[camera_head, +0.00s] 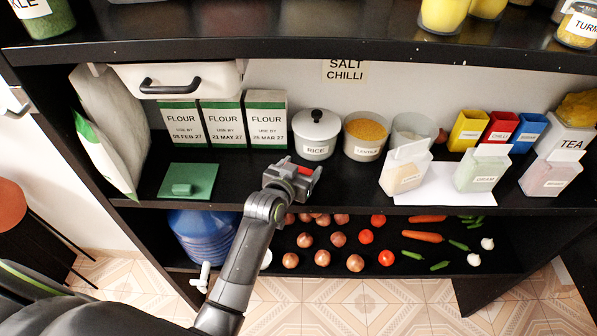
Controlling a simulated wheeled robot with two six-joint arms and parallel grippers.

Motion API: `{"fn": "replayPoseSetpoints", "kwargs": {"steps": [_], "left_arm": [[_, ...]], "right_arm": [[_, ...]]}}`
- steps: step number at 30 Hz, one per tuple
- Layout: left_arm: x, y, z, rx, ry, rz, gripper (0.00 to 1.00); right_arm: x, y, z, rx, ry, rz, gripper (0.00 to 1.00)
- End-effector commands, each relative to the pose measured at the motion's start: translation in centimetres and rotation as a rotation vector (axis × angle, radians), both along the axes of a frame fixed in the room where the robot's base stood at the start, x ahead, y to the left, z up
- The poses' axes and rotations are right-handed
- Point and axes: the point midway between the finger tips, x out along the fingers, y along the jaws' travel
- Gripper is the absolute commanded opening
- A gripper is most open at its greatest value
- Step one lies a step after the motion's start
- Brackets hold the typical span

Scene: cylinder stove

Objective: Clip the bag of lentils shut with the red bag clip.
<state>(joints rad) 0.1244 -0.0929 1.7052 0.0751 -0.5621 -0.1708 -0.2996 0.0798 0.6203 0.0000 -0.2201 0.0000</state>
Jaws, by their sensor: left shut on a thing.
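My left gripper (295,178) is above the front of the middle shelf, shut on a small red piece (304,170) that looks like the red bag clip; the jaws hide most of it. Three upright pouches stand to its right at the shelf front: one with pale yellow contents (403,179), one with pale green (482,176) and one with pink (549,180). Their labels are too small to read, so I cannot tell which is the bag of lentils. My gripper is apart from all three. My right gripper is not in view.
White paper (440,190) lies by the pouches. The upper shelf (300,48) overhangs; vegetables lie below.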

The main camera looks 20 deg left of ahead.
Motion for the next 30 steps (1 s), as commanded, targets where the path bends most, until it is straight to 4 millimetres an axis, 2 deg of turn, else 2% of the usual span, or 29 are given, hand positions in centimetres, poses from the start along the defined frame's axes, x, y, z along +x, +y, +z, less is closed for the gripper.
{"fn": "replayPoseSetpoints", "kwargs": {"steps": [6, 19, 24, 30], "left_arm": [[0.1, 0.0, 1.3, 0.001, -0.004, 0.0, 0.45], [0.1, 0.0, 8.7, 0.001, -0.005, -0.002, 0.45], [0.0, 0.0, 9.9, 0.0, -0.001, 0.0, 0.45], [0.0, 0.0, 10.1, 0.0, 0.0, 0.0, 0.45]], "right_arm": [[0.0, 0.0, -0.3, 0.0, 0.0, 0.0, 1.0], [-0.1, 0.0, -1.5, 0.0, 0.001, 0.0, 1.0], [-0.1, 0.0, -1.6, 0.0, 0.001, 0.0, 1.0], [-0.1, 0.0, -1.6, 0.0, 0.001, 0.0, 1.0]]}}
